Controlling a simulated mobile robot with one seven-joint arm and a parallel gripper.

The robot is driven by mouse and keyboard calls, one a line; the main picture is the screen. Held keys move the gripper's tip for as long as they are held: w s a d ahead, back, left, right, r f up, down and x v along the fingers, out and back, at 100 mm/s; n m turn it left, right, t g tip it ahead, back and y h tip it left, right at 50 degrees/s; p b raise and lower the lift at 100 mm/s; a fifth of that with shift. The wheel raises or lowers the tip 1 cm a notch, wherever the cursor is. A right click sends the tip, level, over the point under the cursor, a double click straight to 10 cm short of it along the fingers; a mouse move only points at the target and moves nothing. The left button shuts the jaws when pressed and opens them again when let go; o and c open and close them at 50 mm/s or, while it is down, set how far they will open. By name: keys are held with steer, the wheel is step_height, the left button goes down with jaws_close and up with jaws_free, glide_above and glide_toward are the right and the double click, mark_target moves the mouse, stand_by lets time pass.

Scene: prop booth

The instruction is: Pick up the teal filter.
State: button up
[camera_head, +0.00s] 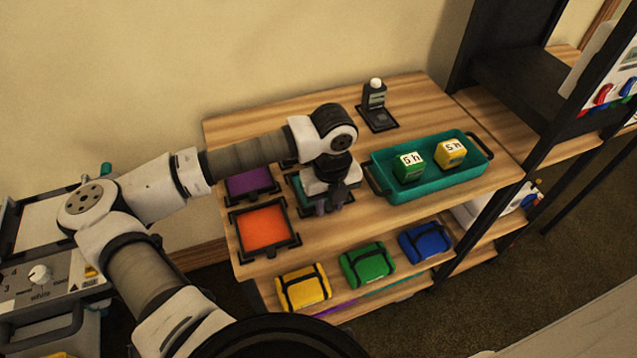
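The teal filter (306,197) is a flat square in a dark frame on the wooden shelf top. It lies right of the purple filter and above right of the orange filter. My gripper (331,208) points down directly over it and hides most of it. Only teal edges and parts of the dark frame show around the gripper. The fingers are small and dark against the frame. I cannot tell whether they are open or shut, or whether they touch the filter.
A purple filter (249,183) and an orange filter (263,227) lie to the left. A teal tray (432,186) with a green block (408,167) and a yellow block (451,154) stands close on the right. A small dark device (376,104) stands behind. Colored bags fill the lower shelf.

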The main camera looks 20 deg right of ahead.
jaws_close()
stand_by(0.3)
